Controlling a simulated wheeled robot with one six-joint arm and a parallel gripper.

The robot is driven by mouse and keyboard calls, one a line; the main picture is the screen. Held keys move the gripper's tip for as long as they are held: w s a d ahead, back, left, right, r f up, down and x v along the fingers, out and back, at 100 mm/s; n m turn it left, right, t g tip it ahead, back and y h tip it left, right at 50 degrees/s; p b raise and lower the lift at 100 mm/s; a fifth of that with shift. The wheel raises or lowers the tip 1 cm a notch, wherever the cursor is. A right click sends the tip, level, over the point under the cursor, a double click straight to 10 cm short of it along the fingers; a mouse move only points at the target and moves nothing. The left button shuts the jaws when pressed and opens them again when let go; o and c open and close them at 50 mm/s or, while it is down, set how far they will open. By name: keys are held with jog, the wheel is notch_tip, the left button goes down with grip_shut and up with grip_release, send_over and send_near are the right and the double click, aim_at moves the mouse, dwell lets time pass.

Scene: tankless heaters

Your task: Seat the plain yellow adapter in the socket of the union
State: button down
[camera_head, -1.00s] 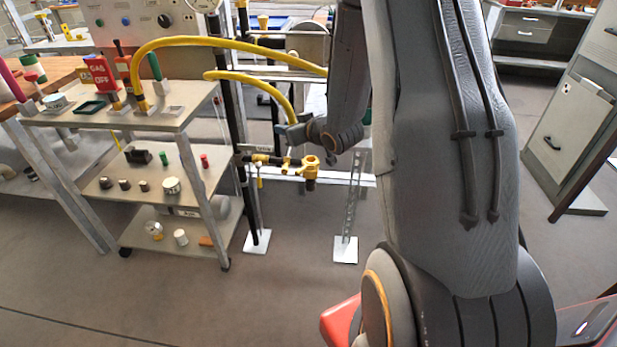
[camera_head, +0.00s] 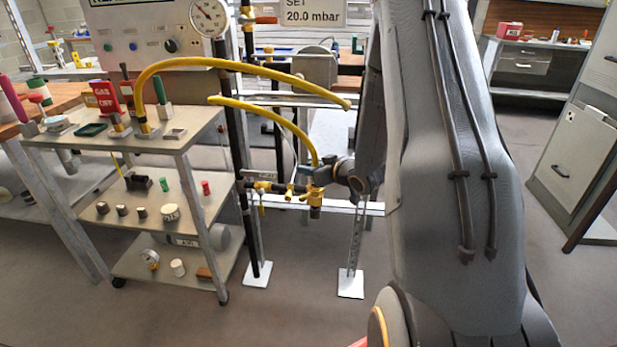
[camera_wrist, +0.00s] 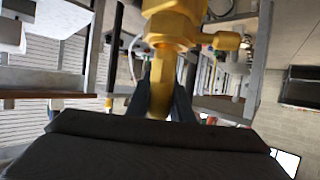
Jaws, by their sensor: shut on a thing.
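My gripper (camera_head: 318,172) is at the lower end of a yellow hose (camera_head: 290,126), directly above the brass union (camera_head: 316,197). In the wrist view my gripper's dark fingers (camera_wrist: 158,104) are shut on a plain yellow piece, the adapter (camera_wrist: 160,84). The union's large hex body (camera_wrist: 175,28) fills the top of that view, in line with the adapter. Their ends meet or nearly meet in the picture. I cannot tell how deep the adapter sits, and the socket's inside is hidden.
The union hangs on a horizontal pipe run with brass fittings (camera_head: 275,187), beside a black upright pipe with a gauge (camera_head: 208,17). Another yellow hose (camera_head: 240,67) arches over from the cart (camera_head: 115,140) at left. A slotted metal stand (camera_head: 355,240) is just right of the union.

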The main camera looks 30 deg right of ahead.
jog(key=shift+f, duration=1.35)
jog(key=shift+f, duration=0.1)
jog(key=c, duration=1.6)
grip_release()
jog(key=shift+o, duration=0.2)
